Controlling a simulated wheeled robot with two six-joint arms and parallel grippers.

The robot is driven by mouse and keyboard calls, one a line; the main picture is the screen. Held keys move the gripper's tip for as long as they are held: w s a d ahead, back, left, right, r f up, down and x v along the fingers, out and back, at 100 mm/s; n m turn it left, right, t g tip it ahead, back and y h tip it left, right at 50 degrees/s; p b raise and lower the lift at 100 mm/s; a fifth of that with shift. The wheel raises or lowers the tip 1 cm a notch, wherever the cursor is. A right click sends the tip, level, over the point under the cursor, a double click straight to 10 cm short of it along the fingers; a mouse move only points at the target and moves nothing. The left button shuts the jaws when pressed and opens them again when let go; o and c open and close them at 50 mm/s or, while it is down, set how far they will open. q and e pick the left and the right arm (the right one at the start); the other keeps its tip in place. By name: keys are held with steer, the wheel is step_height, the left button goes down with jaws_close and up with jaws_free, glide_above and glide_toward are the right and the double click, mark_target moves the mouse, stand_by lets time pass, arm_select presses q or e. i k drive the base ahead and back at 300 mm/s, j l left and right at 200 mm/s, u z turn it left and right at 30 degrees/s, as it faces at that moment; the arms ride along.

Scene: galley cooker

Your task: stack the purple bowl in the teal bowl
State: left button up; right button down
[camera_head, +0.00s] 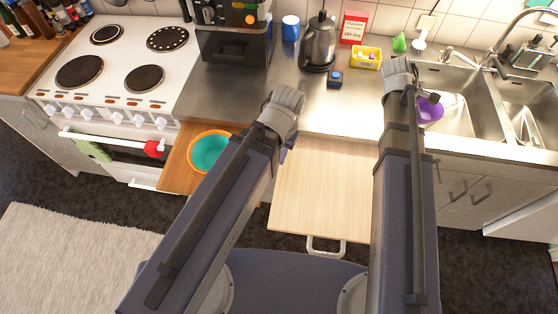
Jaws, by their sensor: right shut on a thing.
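The teal bowl (211,152), teal inside with an orange-yellow rim, sits on a brown wooden board (178,172) left of my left arm. The purple bowl (431,114) is at the left edge of the left sink basin, partly hidden behind my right arm. My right gripper (432,99) is shut on the purple bowl; only a small dark part of it shows beside the arm. My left gripper (288,150) is mostly hidden behind its own arm, right of the teal bowl, and its jaws cannot be made out.
A pale pull-out board (322,190) lies between my arms. The steel counter (225,98) holds a kettle (318,45), a small dark blue box (335,79) and a yellow tub (366,57). The stove (115,70) is at left, the double sink (465,100) at right.

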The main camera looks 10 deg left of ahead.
mark_target(214, 156)
steer(key=l+u, duration=0.3)
steer(key=l, duration=0.15)
steer(key=l+u, duration=0.3)
steer(key=l, duration=0.15)
steer(key=k+l+u, duration=0.15)
steer(key=l+u, duration=0.15)
steer(key=l, duration=0.15)
steer(key=k+l+u, duration=0.1)
steer(key=l+u, duration=0.35)
steer(key=u, duration=0.3)
steer(key=l+u, duration=0.15)
steer(key=u, duration=0.3)
steer(key=l+u, duration=0.1)
steer(key=u, duration=0.4)
steer(key=k+l+u, duration=0.1)
steer(key=u, duration=0.35)
steer(key=k+l+u, duration=0.1)
steer(key=u, duration=0.35)
